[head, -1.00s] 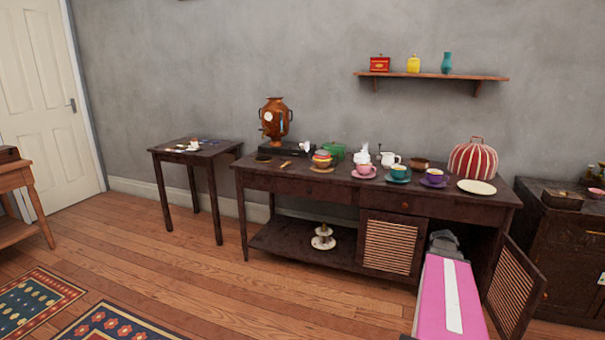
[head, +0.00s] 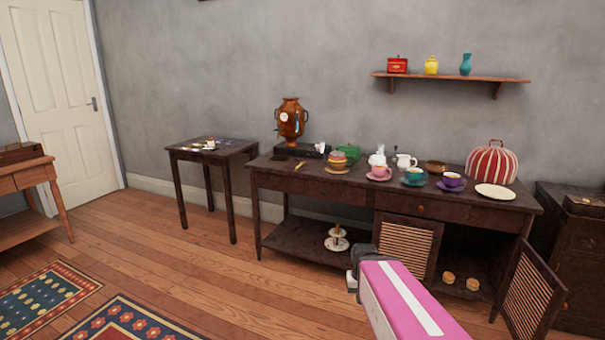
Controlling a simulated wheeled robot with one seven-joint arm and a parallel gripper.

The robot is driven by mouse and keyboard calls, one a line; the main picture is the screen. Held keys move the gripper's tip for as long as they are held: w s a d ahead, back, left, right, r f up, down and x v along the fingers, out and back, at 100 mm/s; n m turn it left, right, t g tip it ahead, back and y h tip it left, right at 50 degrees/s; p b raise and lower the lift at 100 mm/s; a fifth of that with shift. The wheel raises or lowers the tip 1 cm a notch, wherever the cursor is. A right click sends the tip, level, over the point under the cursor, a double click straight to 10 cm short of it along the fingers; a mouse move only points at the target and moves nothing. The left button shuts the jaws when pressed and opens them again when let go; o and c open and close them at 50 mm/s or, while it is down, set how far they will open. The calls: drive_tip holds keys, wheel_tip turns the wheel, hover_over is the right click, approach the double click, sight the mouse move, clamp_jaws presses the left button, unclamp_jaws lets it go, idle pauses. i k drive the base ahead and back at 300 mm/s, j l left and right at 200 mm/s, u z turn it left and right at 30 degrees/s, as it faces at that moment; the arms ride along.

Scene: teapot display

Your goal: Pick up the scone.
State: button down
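Two round golden-brown scones, a left one (head: 449,278) and a right one (head: 473,284), sit side by side on the lower shelf inside the sideboard's right-hand compartment. A white tiered stand (head: 337,244) is on the open lower shelf to the left, with a small brownish piece on it, too small to identify for sure. My gripper (head: 356,286), dark grey at the end of my pink arm, is in front of the sideboard, left of the two scones and right of the stand. It points away from me and its fingers are mostly hidden, so its opening and any load do not show.
The dark sideboard (head: 300,185) carries cups, a samovar (head: 291,121), a plate (head: 495,191) and a striped cosy (head: 492,163). Its slatted right door (head: 532,296) swings out beside the compartment; the slatted left door (head: 407,246) is beside the opening.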

sight(473, 285)
drive_tip(key=k+l, duration=0.1)
drive_tip(key=l, duration=0.95)
drive_tip(key=k+l+u, duration=0.1)
drive_tip(key=l, duration=0.4)
drive_tip(key=k+l, duration=0.15)
drive_tip(key=l, duration=0.85)
drive_tip(key=k+l, duration=0.15)
drive_tip(key=l, duration=0.35)
drive_tip(key=k+l, duration=0.1)
drive_tip(key=l, duration=0.25)
drive_tip(key=k+l, duration=0.1)
drive_tip(key=l, duration=0.25)
drive_tip(key=k+l+u, duration=0.1)
drive_tip(key=l, duration=0.25)
drive_tip(key=k+l, duration=0.15)
drive_tip(key=l, duration=0.2)
drive_tip(key=k, duration=0.5)
drive_tip(key=j+z, duration=0.5)
drive_tip(key=j, duration=1.15)
drive_tip(key=j+z, duration=0.1)
drive_tip(key=z, duration=0.3)
drive_tip(key=i+j+z, duration=0.1)
drive_tip(key=z, duration=0.3)
drive_tip(key=i+j+z, duration=0.2)
drive_tip(key=j+z, duration=0.2)
drive_tip(key=j, duration=0.75)
drive_tip(key=i+j+z, duration=0.1)
drive_tip(key=j+z, duration=0.3)
drive_tip(key=j, duration=0.75)
